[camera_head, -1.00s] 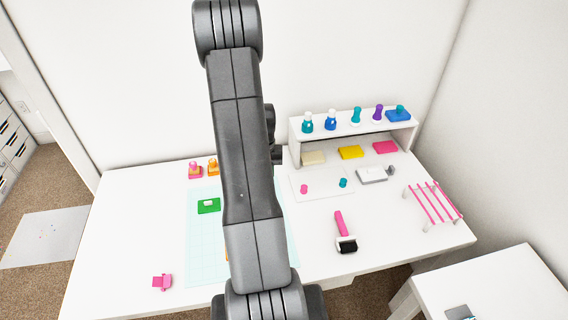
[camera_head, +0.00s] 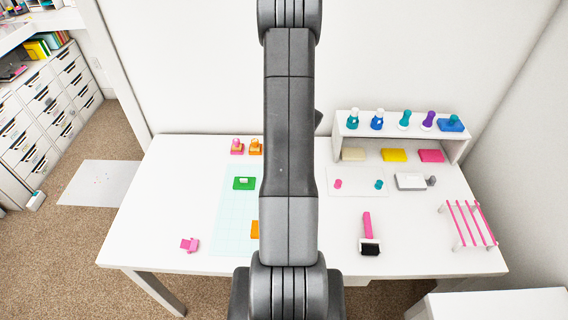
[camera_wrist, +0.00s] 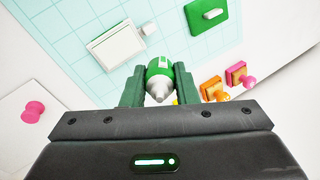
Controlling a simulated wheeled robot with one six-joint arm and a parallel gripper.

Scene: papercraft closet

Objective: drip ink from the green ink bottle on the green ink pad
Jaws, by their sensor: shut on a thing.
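The green ink bottle (camera_wrist: 159,68) is between the two fingers of my gripper (camera_wrist: 160,88) in the wrist view. My gripper is shut on it, and its pale grey nozzle points toward the bottom of that picture. The green ink pad (camera_head: 251,183) lies on the light blue grid mat (camera_head: 229,215), left of my arm in the head view. It also shows at the top right of the wrist view (camera_wrist: 196,22), with a small white piece on it, apart from the bottle. My gripper and the bottle are hidden behind my arm in the head view.
A white-grey block (camera_wrist: 118,46) lies on the mat. Pink (camera_head: 237,147) and orange (camera_head: 255,147) stamps stand behind it. A shelf (camera_head: 338,123) with several bottles, a black-and-pink roller (camera_head: 369,243) and a pink-barred rack (camera_head: 470,224) are to the right.

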